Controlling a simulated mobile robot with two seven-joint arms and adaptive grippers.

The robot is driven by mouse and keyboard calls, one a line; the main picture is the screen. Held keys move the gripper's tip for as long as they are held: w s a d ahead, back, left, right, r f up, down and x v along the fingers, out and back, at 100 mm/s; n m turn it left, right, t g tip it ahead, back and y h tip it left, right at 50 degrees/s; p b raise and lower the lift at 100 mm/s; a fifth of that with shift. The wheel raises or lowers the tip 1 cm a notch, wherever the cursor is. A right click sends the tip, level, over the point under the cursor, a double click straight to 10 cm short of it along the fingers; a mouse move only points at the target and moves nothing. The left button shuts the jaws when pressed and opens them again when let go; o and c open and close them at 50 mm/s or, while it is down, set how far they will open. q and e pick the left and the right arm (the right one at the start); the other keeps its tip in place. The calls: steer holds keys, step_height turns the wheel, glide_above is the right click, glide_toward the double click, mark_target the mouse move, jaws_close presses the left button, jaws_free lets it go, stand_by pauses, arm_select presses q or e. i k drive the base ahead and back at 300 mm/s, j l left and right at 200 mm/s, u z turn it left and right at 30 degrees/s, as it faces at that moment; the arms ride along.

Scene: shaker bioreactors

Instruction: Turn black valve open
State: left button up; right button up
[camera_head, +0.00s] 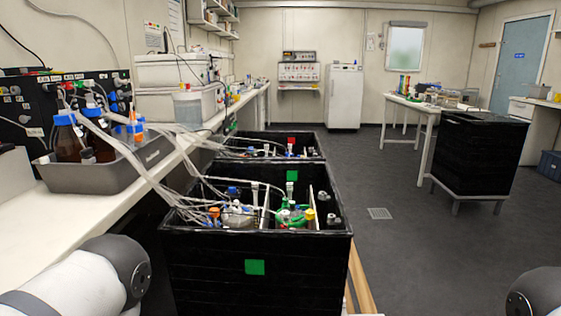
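A black panel (36,105) with several small knobs and fittings in different colours stands at the far left, behind the bench. A black valve cannot be picked out clearly at this size, and I cannot tell its position. Brown bottles with blue caps (68,138) stand in a grey tray (124,174) in front of the panel. Clear tubes (160,165) run from there down to a black box (205,270) holding vessels and coloured fittings. Neither gripper is in view. Only a white and dark arm part of mine shows at lower left, and another at lower right.
A white bench (50,230) runs along the left wall. A second black box (318,143) stands behind the first. A black container on a stand (478,160) and a white table (428,112) are at right. The grey floor (400,260) between is clear.

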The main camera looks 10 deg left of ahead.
mark_target(86, 153)
steer(key=u, duration=1.25)
